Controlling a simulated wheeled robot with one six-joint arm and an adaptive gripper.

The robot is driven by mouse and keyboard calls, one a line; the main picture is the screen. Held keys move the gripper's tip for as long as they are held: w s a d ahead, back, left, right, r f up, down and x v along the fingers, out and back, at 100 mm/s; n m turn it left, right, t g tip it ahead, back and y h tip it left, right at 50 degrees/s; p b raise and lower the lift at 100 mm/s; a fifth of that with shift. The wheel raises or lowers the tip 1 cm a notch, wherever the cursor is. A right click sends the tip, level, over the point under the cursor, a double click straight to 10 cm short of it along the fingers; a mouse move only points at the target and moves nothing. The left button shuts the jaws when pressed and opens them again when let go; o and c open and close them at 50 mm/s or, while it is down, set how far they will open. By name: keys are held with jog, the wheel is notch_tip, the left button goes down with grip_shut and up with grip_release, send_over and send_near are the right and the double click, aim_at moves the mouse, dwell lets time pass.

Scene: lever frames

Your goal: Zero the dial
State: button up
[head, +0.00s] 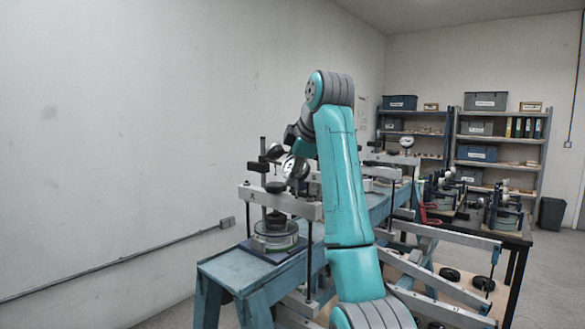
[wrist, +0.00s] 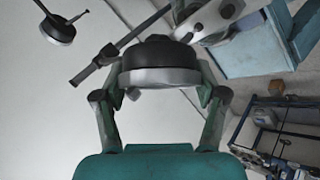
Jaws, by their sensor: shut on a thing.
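In the wrist view my gripper (wrist: 160,88) has its two green fingers on either side of a dial gauge (wrist: 160,76) with a black body and a silver rim. It is shut on that rim. The gauge's face and needle do not show in this view. In the head view a dial gauge (head: 296,168) with a pale face sits beside a dark upright post on the near lever frame (head: 295,206); its reading is too small to make out. My arm hides most of the gripper there.
A round metal cell (head: 274,238) stands under the frame's beam on the blue bench (head: 232,270). A second dark round gauge on a stem (wrist: 57,28) shows at the upper left of the wrist view. More lever frames, a dark table and shelves (head: 500,140) stand behind.

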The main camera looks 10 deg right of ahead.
aim_at(292, 164)
dwell(0.4)
jog(key=o, duration=1.2)
jog(key=shift+c, duration=0.2)
notch_tip(292, 164, up, 10)
